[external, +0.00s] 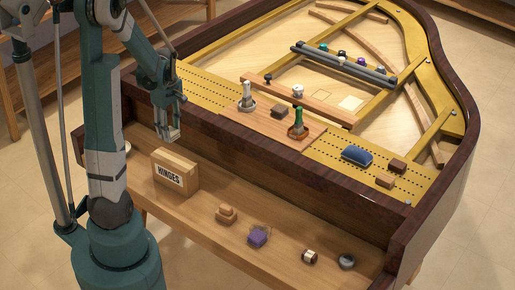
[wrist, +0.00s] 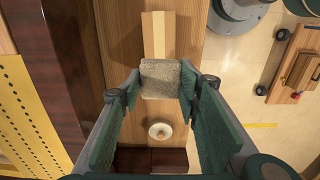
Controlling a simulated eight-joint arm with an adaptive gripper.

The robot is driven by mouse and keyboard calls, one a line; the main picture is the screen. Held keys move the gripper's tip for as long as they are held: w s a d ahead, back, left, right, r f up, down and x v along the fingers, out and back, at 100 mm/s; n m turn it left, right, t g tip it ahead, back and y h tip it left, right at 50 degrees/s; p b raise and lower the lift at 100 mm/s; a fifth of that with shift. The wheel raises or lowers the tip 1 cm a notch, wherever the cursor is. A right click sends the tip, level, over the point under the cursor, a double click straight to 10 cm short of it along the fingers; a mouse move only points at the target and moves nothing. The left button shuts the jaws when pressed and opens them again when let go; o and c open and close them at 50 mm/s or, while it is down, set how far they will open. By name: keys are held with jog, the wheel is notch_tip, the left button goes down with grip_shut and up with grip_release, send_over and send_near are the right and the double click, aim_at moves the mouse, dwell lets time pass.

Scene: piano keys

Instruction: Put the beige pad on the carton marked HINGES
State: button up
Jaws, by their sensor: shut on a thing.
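The beige pad (wrist: 160,78) shows in the wrist view, held between my fingertips. My gripper (wrist: 160,84) is shut on its two sides. The carton marked HINGES (external: 175,172) stands upright on the wooden ledge in the external view, label facing front. Its pale top (wrist: 157,35) shows in the wrist view, just beyond the pad. In the external view my gripper (external: 167,136) hangs above the ledge, just over and behind the carton's left part. The pad is hard to make out there between the fingers.
A small white round thing (wrist: 160,130) lies on the ledge near the carton. A tan block stack (external: 227,214), a purple block (external: 258,237) and other small items sit along the ledge to the right. The dark piano wall (external: 255,165) rises behind the ledge.

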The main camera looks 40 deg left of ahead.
send_over(173, 159)
jog(key=shift+f+b, duration=0.4)
jog(key=shift+f, duration=2.55)
jog(key=shift+f, duration=2.05)
jog(key=shift+f+b, duration=0.2)
jog(key=shift+b, duration=0.3)
jog(key=o, duration=0.8)
jog(key=shift+r+p, duration=0.3)
jog(key=shift+r+p, duration=0.75)
jog(key=shift+r, duration=5.15)
